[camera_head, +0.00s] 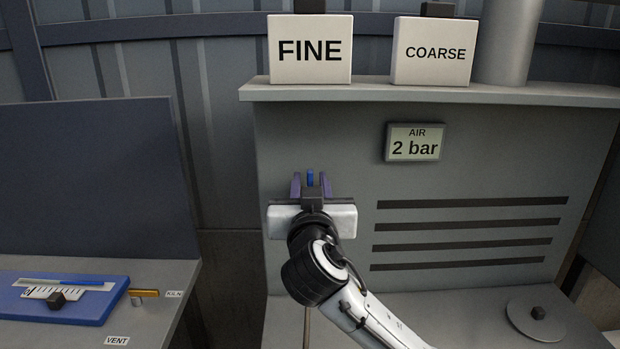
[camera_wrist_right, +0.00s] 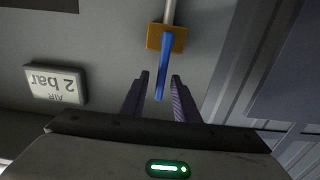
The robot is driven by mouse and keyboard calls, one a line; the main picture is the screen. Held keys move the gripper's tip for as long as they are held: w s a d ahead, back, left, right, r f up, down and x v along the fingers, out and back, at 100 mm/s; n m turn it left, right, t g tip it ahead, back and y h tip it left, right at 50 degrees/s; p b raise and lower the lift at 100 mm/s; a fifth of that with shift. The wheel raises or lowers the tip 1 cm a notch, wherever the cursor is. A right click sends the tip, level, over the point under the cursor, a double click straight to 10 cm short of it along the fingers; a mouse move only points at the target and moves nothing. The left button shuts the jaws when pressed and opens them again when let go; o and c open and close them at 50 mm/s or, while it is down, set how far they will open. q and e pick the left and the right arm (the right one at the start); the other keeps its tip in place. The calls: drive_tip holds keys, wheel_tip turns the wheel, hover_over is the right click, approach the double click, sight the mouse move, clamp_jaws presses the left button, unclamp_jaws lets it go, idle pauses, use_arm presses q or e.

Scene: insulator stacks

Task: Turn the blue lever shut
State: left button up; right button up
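The blue lever (camera_wrist_right: 165,62) extends from a brass valve body (camera_wrist_right: 179,40) on a pale pipe (camera_wrist_right: 170,10) in the right wrist view. In that view the lever lies roughly in line with the pipe. My right gripper (camera_wrist_right: 160,75) is open, with one purple finger on each side of the lever's free end. A gap shows on both sides, so it does not look gripped. In the head view, my right gripper (camera_head: 310,184) faces the grey panel, and only a short piece of the lever (camera_head: 310,176) shows between the fingers. The valve body is hidden there. My left gripper is not in view.
The grey panel carries a display (camera_head: 414,143) reading AIR 2 bar. FINE (camera_head: 310,68) and COARSE (camera_head: 434,66) signs stand on its shelf. A blue tray (camera_head: 25,306) lies on the left bench, and a round disc (camera_head: 555,325) lies at lower right.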

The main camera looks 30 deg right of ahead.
drive_tip(key=shift+w+d, duration=0.15)
drive_tip(key=shift+w, duration=0.1)
clamp_jaws()
